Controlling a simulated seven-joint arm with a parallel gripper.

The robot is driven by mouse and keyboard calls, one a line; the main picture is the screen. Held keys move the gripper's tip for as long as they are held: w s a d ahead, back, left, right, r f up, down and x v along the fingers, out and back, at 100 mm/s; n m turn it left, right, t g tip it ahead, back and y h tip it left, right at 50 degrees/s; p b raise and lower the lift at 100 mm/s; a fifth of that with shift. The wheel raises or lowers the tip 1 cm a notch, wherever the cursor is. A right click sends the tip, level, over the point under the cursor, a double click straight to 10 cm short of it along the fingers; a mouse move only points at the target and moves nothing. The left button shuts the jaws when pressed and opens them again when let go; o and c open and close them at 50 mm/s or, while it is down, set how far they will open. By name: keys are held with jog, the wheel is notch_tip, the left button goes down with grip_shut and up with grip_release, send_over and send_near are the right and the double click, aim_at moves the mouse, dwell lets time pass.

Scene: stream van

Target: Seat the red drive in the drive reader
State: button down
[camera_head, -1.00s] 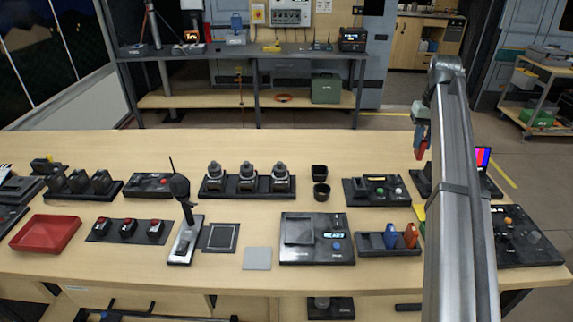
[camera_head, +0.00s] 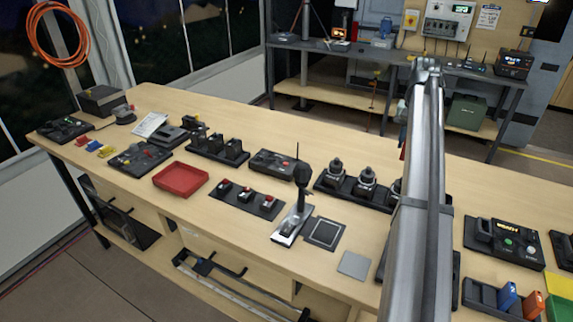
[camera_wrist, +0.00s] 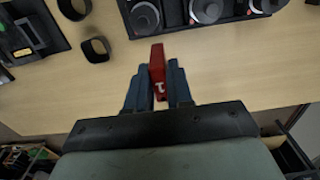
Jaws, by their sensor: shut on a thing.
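My gripper (camera_wrist: 158,78) is shut on the red drive (camera_wrist: 158,60), which carries a white mark like a 1. The drive sticks out past the fingertips, in the air above the bench. In the head view only a sliver of the drive (camera_head: 403,153) shows left of my arm. A black console (camera_head: 505,243) with a lit display and a green button stands at the right; I cannot tell whether it is the drive reader. Its corner also shows at upper left in the wrist view (camera_wrist: 30,35). A rack (camera_head: 480,296) at lower right holds a blue drive (camera_head: 507,296) and an orange drive (camera_head: 533,304).
My arm covers part of the bench (camera_head: 330,265). Two small black cups (camera_wrist: 95,49) show in the wrist view.

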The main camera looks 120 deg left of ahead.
jog(key=s+d+f, duration=0.2)
jog(key=s+d, duration=0.1)
jog(key=s, duration=0.9)
jog(key=s+d+f, duration=0.2)
jog(key=s, duration=1.1)
send_over(314, 181)
jog(key=shift+s+f, duration=0.1)
jog(key=shift+f, duration=5)
jog(key=shift+f, duration=0.1)
jog(key=c, duration=1)
grip_release()
notch_tip(314, 181, up, 12)
